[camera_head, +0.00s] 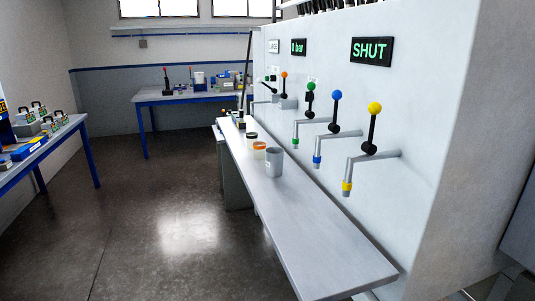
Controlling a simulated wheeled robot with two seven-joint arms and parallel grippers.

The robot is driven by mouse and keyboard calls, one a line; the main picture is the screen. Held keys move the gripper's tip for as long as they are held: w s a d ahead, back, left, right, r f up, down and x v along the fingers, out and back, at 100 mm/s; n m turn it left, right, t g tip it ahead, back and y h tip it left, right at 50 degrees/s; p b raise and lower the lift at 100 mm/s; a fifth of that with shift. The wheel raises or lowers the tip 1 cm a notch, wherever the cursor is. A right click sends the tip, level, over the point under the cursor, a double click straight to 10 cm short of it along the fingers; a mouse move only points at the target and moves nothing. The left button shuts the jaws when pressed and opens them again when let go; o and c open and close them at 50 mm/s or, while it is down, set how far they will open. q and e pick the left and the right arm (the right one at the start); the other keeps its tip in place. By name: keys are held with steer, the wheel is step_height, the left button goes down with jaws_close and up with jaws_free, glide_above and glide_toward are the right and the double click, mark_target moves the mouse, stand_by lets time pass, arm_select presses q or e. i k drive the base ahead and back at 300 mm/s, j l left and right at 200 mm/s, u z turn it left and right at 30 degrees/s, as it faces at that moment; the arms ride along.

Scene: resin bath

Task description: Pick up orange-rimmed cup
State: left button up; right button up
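The orange-rimmed cup (259,150) stands on the long grey shelf (305,222) below the taps. It is small in view, with an orange band at its top. A larger grey cup (274,162) stands just in front of it and to the right, close to it or touching; I cannot tell which. A dark-rimmed cup (251,138) stands behind it. Neither of my grippers is in view.
Taps with green (310,87), blue (336,95) and yellow (374,108) knobs jut from the wall over the shelf. Blue-framed tables stand at the left (75,123) and back (180,97). The floor left of the shelf is clear.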

mark_target(259, 146)
steer(key=i+j+z, duration=0.1)
steer(key=i+j, duration=0.25)
steer(key=i+j+z, duration=0.1)
steer(key=i+j, duration=0.25)
steer(key=j, duration=0.15)
steer(key=i+j+z, duration=0.1)
steer(key=i+j, duration=0.25)
steer(key=i+j+z, duration=0.1)
steer(key=i+j, duration=0.25)
steer(key=j, duration=0.25)
steer(key=i+j+z, duration=0.15)
steer(key=i+j, duration=0.15)
steer(key=j, duration=0.2)
steer(key=i+j+z, duration=0.1)
steer(key=i+j, duration=0.15)
steer(key=j, duration=0.25)
steer(key=i+j+z, duration=0.1)
steer(key=i+j, duration=0.15)
steer(key=j, duration=0.35)
steer(key=i+j+z, duration=0.1)
steer(key=i+j, duration=0.15)
steer(key=j, duration=0.3)
